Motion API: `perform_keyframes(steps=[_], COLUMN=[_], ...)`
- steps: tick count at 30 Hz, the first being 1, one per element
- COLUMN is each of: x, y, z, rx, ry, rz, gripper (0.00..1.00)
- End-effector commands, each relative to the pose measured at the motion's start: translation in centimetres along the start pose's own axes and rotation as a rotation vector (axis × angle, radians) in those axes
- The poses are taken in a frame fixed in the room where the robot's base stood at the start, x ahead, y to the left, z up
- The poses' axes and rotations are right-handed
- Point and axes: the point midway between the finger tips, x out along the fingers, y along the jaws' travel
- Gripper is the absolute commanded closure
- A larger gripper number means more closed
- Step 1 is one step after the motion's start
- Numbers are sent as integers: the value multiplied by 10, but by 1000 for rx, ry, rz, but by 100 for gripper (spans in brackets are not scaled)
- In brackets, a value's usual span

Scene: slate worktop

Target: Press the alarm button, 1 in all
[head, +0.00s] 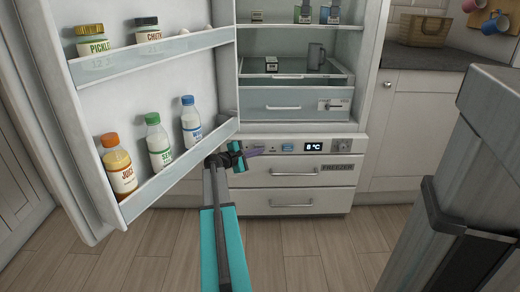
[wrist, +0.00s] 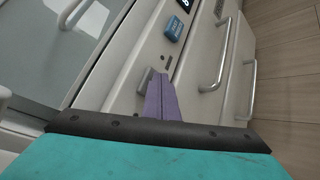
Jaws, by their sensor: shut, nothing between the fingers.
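The blue button (head: 288,147) is on the control strip above the freezer drawers, left of the 8 °C display. It also shows near the top of the wrist view (wrist: 174,27), with pale lettering too small to read for sure. My gripper (head: 260,150) has its purple fingers shut, with nothing between them. In the wrist view the fingertips (wrist: 160,78) lie over the strip, a short way from the blue button and apart from it. A small grey part of the strip (wrist: 146,80) shows beside the fingertips; whether they touch it, I cannot tell.
The open fridge door (head: 150,110) stands left of my arm, with bottles and jars on its racks. The display (head: 314,147) and a grey knob (head: 341,145) sit right of the button. Drawer handles (head: 292,171) stick out below. The floor ahead is clear.

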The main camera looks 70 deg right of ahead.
Motion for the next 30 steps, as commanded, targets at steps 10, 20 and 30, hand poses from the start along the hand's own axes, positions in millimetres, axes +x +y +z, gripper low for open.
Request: perform_keyframes(steps=[10,20,30], x=[-2,-10,-11], y=[-1,-7,-8], z=[1,8,9], rx=[0,0,0], ry=[1,1,0], rz=[1,0,0], gripper=[100,100,100])
